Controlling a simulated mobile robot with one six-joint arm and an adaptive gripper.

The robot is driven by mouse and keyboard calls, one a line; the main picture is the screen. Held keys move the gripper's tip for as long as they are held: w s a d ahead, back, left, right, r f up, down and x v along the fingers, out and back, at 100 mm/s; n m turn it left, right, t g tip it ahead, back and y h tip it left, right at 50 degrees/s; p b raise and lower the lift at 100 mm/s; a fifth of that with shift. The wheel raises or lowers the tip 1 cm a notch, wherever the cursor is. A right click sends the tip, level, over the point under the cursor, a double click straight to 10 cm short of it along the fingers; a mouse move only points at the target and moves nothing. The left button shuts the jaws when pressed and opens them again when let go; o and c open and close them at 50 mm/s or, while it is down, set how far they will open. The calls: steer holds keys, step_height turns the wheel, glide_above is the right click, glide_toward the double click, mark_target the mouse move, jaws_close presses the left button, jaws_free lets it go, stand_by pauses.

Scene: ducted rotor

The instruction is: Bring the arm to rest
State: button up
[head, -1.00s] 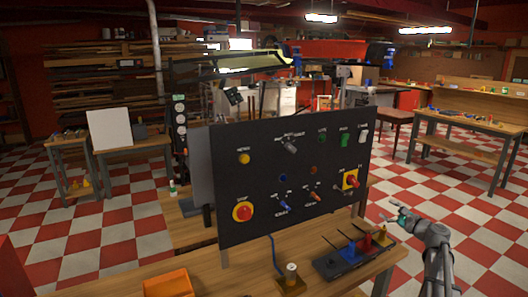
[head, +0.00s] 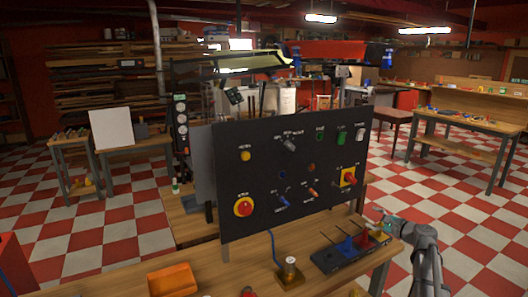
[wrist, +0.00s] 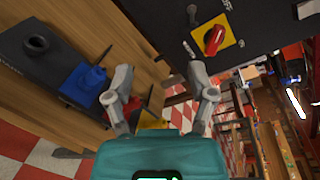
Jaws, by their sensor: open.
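My gripper (head: 381,215) is at the right of the head view, just right of the black control panel (head: 228,180) and above the right end of the wooden bench. In the wrist view its two fingers (wrist: 160,95) are spread apart with nothing between them. The red switch on a yellow plate (wrist: 216,38) lies beyond the right finger, apart from it. The black rack (wrist: 40,62) with blue and other coloured parts lies to the left in the wrist view. It also shows on the bench below my gripper in the head view (head: 330,262).
An orange bin (head: 172,281) and a small wooden block with a white-topped spool (head: 290,270) stand on the bench front. The panel stands upright along the bench. Open checkered floor (head: 450,195) lies to the right, before another workbench (head: 468,122).

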steer(key=s+a+f+n+g+h+p, duration=0.1)
steer(key=s+a+f+n+g, duration=0.4)
steer(key=a, duration=0.4)
steer(key=s+a+f+n+g+h+p, duration=0.1)
steer(key=s+a+f+n+g, duration=0.3)
steer(key=s+a, duration=0.4)
steer(key=s+a+f+n+g+h+p, duration=0.1)
steer(key=s+a+n+g+h, duration=0.1)
steer(key=s, duration=0.5)
steer(key=s+a+f+n+g+h+p, duration=0.1)
steer(key=s+a+n+g+h, duration=0.1)
steer(key=s+n+h, duration=0.3)
steer(key=s+a+n, duration=0.1)
steer(key=s+n, duration=0.1)
steer(key=shift+s+a+f+g+p, duration=0.2)
steer(key=shift+s+a+g+p, duration=0.1)
steer(key=shift+s+g, duration=0.1)
